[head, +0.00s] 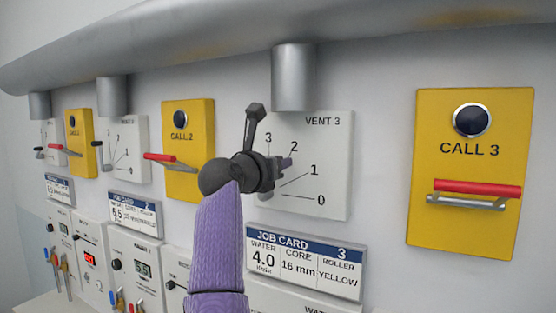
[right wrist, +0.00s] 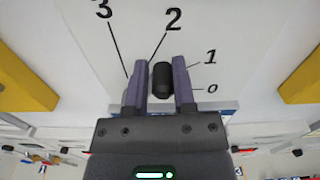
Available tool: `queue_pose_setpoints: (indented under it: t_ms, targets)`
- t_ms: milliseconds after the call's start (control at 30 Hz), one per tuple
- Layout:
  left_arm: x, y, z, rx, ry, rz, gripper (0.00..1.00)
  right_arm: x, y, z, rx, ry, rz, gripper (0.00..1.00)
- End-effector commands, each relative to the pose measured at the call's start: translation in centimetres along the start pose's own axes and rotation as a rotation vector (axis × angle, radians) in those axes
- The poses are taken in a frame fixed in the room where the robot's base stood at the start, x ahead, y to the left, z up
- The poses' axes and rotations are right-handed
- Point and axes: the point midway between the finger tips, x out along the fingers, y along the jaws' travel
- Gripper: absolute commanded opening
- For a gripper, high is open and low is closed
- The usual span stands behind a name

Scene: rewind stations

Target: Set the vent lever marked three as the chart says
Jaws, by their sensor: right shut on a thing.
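The vent 3 panel (head: 330,180) is a white plate with marks 3, 2, 1 and 0 fanned from top to bottom. It also fills the upper middle of the right wrist view (right wrist: 225,30). My right gripper (head: 280,168) is at this panel, in front of its left part, and hides the lever in the head view. In the right wrist view the black lever knob (right wrist: 163,78) sits between the two purple fingers (right wrist: 162,85), which are shut on it. The knob appears between the marks 2 and 1 there, but its exact setting cannot be told. My left gripper is out of view.
A job card (head: 306,262) marked 3 hangs below, reading water 4.0, core 16 mm, roller yellow. The yellow CALL 3 box (head: 470,230) with a red-topped handle stands right. A grey pipe (head: 200,40) runs above. Similar stations line the left.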

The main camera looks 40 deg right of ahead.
Motion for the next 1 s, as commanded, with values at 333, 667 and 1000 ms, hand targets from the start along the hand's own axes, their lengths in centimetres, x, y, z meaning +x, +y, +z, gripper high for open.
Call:
queue_pose_setpoints:
  t_ms: [333, 667, 1000]
  targets:
    - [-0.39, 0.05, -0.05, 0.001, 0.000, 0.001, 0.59, 0.02, 0.33, -0.07, -0.040, 0.005, 0.000, 0.00]
    - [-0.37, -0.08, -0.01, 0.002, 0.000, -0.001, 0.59, 0.02, 0.31, -0.08, -0.039, 0.005, 0.000, 0.51]
    - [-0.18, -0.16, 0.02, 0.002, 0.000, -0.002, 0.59, -0.21, 0.31, -0.01, -0.035, 0.001, 0.000, 0.62]
